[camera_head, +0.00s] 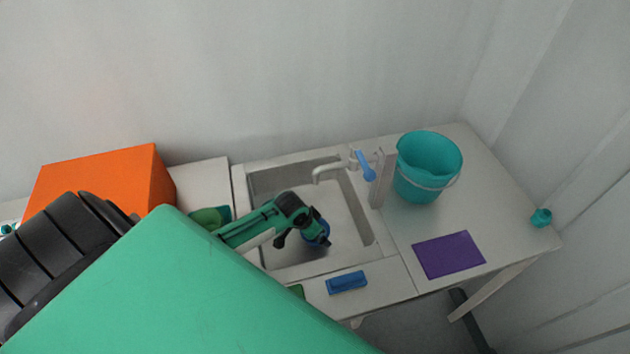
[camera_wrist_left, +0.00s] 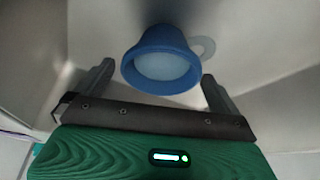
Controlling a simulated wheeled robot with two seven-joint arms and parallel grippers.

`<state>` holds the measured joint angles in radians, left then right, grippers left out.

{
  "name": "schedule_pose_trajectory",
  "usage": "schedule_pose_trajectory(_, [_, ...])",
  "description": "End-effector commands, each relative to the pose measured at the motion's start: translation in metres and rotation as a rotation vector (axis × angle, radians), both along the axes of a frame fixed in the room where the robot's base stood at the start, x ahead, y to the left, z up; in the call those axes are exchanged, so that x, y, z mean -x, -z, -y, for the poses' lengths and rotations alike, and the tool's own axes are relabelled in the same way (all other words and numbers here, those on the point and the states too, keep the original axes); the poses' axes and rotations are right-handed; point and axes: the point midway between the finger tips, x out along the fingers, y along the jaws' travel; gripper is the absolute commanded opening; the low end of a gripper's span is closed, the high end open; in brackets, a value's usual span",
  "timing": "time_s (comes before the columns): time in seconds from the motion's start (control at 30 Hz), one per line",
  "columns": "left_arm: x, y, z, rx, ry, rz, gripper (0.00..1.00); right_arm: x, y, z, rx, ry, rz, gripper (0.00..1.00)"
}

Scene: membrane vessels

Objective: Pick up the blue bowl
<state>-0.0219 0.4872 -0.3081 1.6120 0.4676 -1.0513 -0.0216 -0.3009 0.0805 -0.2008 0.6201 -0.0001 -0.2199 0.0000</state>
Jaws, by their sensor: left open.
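The blue bowl (camera_head: 318,228) is inside the sink, partly hidden behind my left gripper in the head view. In the left wrist view the blue bowl (camera_wrist_left: 160,62) lies ahead with its round rim facing the camera. My left gripper (camera_head: 306,242) reaches down into the sink at the bowl. In the left wrist view the two fingers of my left gripper (camera_wrist_left: 158,80) are apart, one on each side of the bowl, with nothing gripped. I cannot tell whether a finger touches the bowl. My right gripper is not in view.
The sink (camera_head: 352,232) has raised walls and a faucet (camera_head: 335,168) at its back. A teal bucket (camera_head: 420,170) and a purple mat (camera_head: 448,254) are on the counter to the right. A blue sponge-like block (camera_head: 347,282) lies at the front edge. An orange box (camera_head: 100,184) stands left.

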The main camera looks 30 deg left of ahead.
Motion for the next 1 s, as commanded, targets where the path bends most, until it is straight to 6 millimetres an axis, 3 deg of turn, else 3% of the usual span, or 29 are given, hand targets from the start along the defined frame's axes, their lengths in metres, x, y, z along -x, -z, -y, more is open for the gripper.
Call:
schedule_pose_trajectory(0.3, [-0.011,0.027,0.003,-0.001,0.0,-0.001,1.0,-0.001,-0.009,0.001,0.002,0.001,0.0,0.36])
schedule_pose_trajectory(0.57, [-0.011,0.029,0.003,-0.001,0.001,0.0,1.0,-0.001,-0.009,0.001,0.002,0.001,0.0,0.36])
schedule_pose_trajectory(0.83, [-0.011,0.028,0.003,-0.001,0.001,0.0,0.49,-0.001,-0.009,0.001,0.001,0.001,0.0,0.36])
schedule_pose_trajectory(0.9, [-0.012,0.028,0.003,-0.001,0.001,0.001,0.42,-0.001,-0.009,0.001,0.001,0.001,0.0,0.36])
schedule_pose_trajectory(1.0, [-0.012,0.028,0.003,-0.001,0.001,0.001,0.42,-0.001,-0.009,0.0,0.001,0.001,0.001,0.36])
